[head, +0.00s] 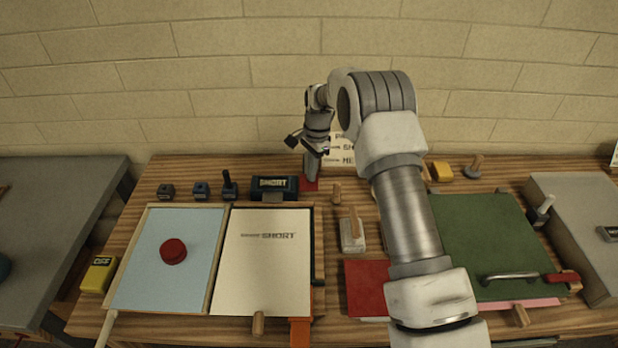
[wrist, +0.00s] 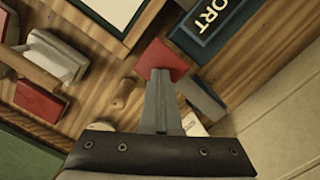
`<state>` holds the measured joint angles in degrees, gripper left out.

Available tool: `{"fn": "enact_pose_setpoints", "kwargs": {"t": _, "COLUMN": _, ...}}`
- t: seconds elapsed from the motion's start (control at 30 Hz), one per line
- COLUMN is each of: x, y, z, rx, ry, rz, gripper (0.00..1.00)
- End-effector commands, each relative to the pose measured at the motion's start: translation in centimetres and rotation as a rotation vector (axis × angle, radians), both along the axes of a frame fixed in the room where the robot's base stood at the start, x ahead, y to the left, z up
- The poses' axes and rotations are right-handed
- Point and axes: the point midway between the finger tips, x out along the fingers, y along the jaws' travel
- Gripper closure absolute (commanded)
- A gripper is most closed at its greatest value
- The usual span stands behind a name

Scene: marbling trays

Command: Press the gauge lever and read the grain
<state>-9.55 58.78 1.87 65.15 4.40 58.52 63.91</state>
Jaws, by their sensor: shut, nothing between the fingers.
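A dark blue gauge box (head: 275,188) reads SHORT and stands at the back of the table. It also shows in the wrist view (wrist: 212,22), its lettering tilted. A red pad (head: 308,185) lies just right of the box, and shows in the wrist view (wrist: 162,56). My gripper (head: 311,177) points down with its fingers shut and empty. In the wrist view its fingertips (wrist: 159,75) overlap the red pad's near edge; I cannot tell whether they touch it. A grey block (wrist: 203,102) lies beside the fingers; I cannot tell whether it is the lever.
A white sheet (head: 245,285) printed SHORT lies in front of the gauge. A grey-topped block (head: 352,233), a red book (head: 367,300) and a green board (head: 465,240) lie right.

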Motion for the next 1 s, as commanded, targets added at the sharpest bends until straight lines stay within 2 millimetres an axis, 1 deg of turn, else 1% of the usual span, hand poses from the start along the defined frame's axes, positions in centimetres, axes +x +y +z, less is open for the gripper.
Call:
{"fn": "enact_pose_setpoints", "kwargs": {"t": 0.2, "x": 1.5, "y": -2.3, "z": 0.7, "rx": -0.003, "ry": -0.003, "rz": -0.004, "gripper": 1.00}}
{"fn": "enact_pose_setpoints", "kwargs": {"t": 0.27, "x": 1.7, "y": -2.6, "z": 0.9, "rx": -0.003, "ry": -0.002, "rz": -0.003, "gripper": 1.00}}
{"fn": "enact_pose_setpoints", "kwargs": {"t": 0.53, "x": 1.7, "y": -2.6, "z": 0.9, "rx": -0.002, "ry": 0.000, "rz": -0.002, "gripper": 1.00}}
{"fn": "enact_pose_setpoints", "kwargs": {"t": 0.67, "x": 1.7, "y": -2.6, "z": 1.7, "rx": -0.002, "ry": -0.002, "rz": -0.001, "gripper": 1.00}}
{"fn": "enact_pose_setpoints", "kwargs": {"t": 0.77, "x": 1.9, "y": -2.7, "z": 3.3, "rx": -0.002, "ry": -0.005, "rz": -0.001, "gripper": 1.00}}
{"fn": "enact_pose_setpoints", "kwargs": {"t": 0.87, "x": 2.1, "y": -2.9, "z": 5.5, "rx": -0.002, "ry": -0.007, "rz": -0.002, "gripper": 1.00}}
{"fn": "enact_pose_setpoints", "kwargs": {"t": 1.0, "x": 2.2, "y": -3.2, "z": 9.1, "rx": -0.001, "ry": -0.007, "rz": -0.002, "gripper": 1.00}}
